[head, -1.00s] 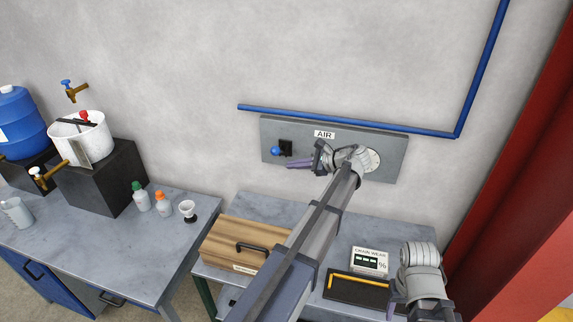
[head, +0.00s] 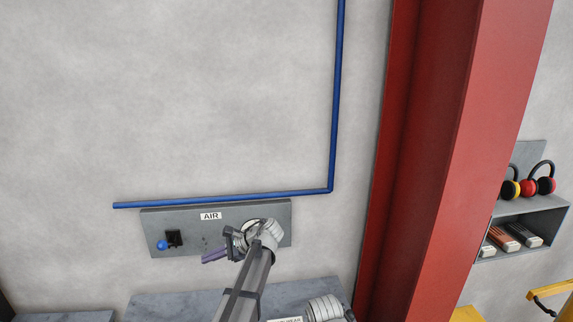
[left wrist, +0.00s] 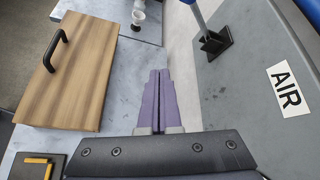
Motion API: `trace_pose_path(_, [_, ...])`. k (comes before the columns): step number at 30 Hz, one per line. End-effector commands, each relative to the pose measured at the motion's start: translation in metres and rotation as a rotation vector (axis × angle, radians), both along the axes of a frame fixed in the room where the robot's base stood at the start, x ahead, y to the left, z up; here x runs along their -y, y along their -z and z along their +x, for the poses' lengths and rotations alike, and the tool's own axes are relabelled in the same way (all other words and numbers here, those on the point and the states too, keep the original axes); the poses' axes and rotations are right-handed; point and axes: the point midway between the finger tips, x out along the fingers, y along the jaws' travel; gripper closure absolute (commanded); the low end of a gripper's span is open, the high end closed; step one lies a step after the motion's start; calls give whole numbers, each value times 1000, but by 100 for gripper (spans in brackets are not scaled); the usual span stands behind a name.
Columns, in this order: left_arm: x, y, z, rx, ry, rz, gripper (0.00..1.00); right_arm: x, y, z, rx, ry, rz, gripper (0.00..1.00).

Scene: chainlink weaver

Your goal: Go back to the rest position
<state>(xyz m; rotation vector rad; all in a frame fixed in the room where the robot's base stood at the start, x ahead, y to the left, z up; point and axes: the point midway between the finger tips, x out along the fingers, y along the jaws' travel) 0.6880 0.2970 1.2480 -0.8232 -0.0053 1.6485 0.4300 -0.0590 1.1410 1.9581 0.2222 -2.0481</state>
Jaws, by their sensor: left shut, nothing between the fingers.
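My left gripper (head: 207,259) is in front of the grey AIR panel (head: 275,215), below and to the right of the blue valve knob (head: 162,244). Its purple fingers point left in the head view. In the left wrist view the fingers (left wrist: 160,76) are pressed together with nothing between them, over the gap between bench and panel. Part of my right wrist (head: 325,308) shows at the bottom edge of the head view; its fingers are out of the picture.
A blue pipe (head: 225,197) runs above the panel and turns up the wall. A red column (head: 425,160) stands at the right.

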Motion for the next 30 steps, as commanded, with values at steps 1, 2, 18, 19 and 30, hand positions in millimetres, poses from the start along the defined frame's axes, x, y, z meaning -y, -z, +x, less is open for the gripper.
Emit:
trace_pose_path(1, [15,31,-23,42,-9,-55,100,0,20,0,0,-1,0,50])
trace_pose_path(2, [25,45,-33,73,-22,-96,100,0,28,0,0,-1,0,50])
trace_pose_path(18, [212,237,-234,386,-512,-805,100,0,133,0,2,-9,-2,50])
trace_pose_path(19, [218,241,-240,387,-534,-823,100,0,135,0,2,-9,-2,50])
trace_pose_path(30, [237,247,-258,388,-618,-882,100,0,139,0,2,-10,-2,50])
